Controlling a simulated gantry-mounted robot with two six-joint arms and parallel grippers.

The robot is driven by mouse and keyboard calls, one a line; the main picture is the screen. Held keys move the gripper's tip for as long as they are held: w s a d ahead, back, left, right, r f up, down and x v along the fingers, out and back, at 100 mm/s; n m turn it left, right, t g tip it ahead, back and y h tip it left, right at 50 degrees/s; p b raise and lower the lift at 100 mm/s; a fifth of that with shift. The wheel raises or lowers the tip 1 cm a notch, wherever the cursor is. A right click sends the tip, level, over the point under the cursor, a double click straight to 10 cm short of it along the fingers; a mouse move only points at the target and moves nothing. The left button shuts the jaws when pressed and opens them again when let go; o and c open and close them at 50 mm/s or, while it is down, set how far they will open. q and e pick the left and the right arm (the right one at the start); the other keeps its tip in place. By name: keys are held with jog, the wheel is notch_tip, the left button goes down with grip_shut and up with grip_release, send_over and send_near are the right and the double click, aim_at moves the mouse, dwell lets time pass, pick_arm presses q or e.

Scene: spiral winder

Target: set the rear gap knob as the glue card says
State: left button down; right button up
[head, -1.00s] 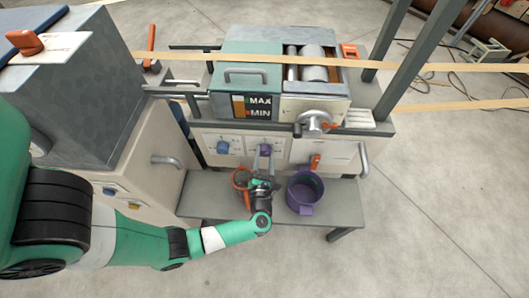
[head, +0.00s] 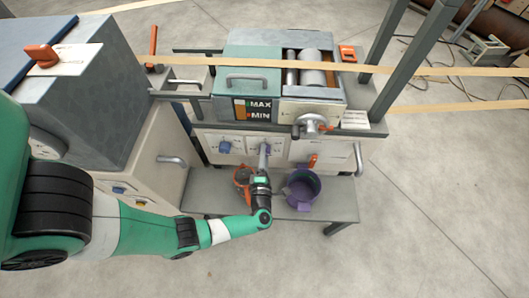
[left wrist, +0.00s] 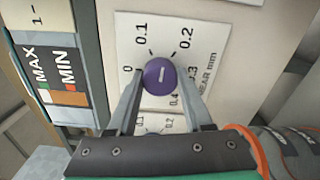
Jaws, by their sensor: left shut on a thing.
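The purple rear gap knob (left wrist: 160,76) sits on a white dial plate marked 0 to 0.4 with "REAR mm" lettering. A short white line shows on the knob's face; I cannot tell its exact reading. My left gripper (left wrist: 158,88) is shut on the knob, one finger on each side. In the head view, my left gripper (head: 264,152) reaches the machine's front panel and mostly covers the knob. My right gripper is not in view. I cannot make out a readable glue card.
A blue knob (head: 224,147) is left of the purple one, and an orange lever (head: 312,160) is to the right. A MAX/MIN gauge (head: 253,109) is above.

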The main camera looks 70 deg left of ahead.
pick_arm(q)
jog(key=m+p, duration=0.3)
jog(key=m, duration=1.3)
jog(key=shift+m+p, duration=0.4)
jog(key=shift+c, duration=1.5)
grip_release()
jog(key=p+v, duration=0.1)
jog(key=v, duration=1)
jog(key=shift+d, duration=0.35)
